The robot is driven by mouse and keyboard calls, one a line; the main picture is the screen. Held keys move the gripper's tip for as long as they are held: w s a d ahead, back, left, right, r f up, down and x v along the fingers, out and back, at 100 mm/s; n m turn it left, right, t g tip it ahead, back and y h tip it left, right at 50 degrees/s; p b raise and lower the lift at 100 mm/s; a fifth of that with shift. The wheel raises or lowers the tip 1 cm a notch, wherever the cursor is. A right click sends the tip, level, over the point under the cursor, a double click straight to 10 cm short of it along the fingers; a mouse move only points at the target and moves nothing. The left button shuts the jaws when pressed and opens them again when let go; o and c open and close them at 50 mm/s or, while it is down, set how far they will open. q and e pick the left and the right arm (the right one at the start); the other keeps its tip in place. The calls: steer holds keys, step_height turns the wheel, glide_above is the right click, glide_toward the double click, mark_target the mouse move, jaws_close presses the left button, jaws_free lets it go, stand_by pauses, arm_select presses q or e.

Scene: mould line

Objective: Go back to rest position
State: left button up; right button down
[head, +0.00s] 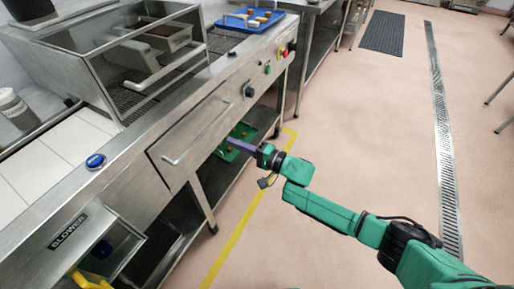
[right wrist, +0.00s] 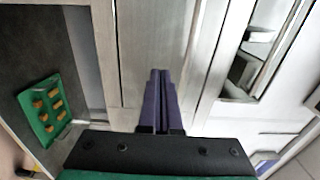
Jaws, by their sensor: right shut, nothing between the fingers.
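My right gripper (head: 240,147) reaches in from the lower right in the head view, in front of the machine's steel front. In the right wrist view its purple fingers (right wrist: 158,100) are together with nothing between them. The fingertips appear close to the drawer front (head: 192,137), but I cannot tell whether they touch it. My left gripper is not in the head view.
A green tray (head: 236,140) with several orange pieces lies on the lower shelf; it also shows in the right wrist view (right wrist: 46,112). A blue tray (head: 250,20) stands on the machine top. Floor (head: 340,150) to the right is clear.

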steer(key=s+d+f+n+t+h+p, duration=0.3)
steer(key=d+f+h, duration=0.5)
steer(key=d+f, duration=0.8)
steer(key=s+d+f+n+g+h+p, duration=0.15)
steer(key=s+d+f+g+h, duration=0.25)
steer(key=s+d+f, duration=0.45)
arm_select(q)
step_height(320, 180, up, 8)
steer(key=p, duration=0.2)
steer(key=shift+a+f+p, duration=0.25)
steer(key=shift+p, duration=0.15)
arm_select(e)
steer(key=s+d+f+n+g+h, duration=0.1)
steer(key=s+f, duration=0.3)
steer(key=s, duration=0.7)
steer(key=s+d+f+n+g+h, duration=0.1)
steer(key=s+f+g, duration=0.3)
steer(key=s, duration=0.7)
steer(key=s+d+f+n+g+h, duration=0.1)
steer(key=s+f, duration=0.4)
steer(key=s, duration=0.6)
steer(key=shift+d+f+n+g, duration=0.4)
steer(key=shift+n+g, duration=0.35)
steer(key=shift+g, duration=0.15)
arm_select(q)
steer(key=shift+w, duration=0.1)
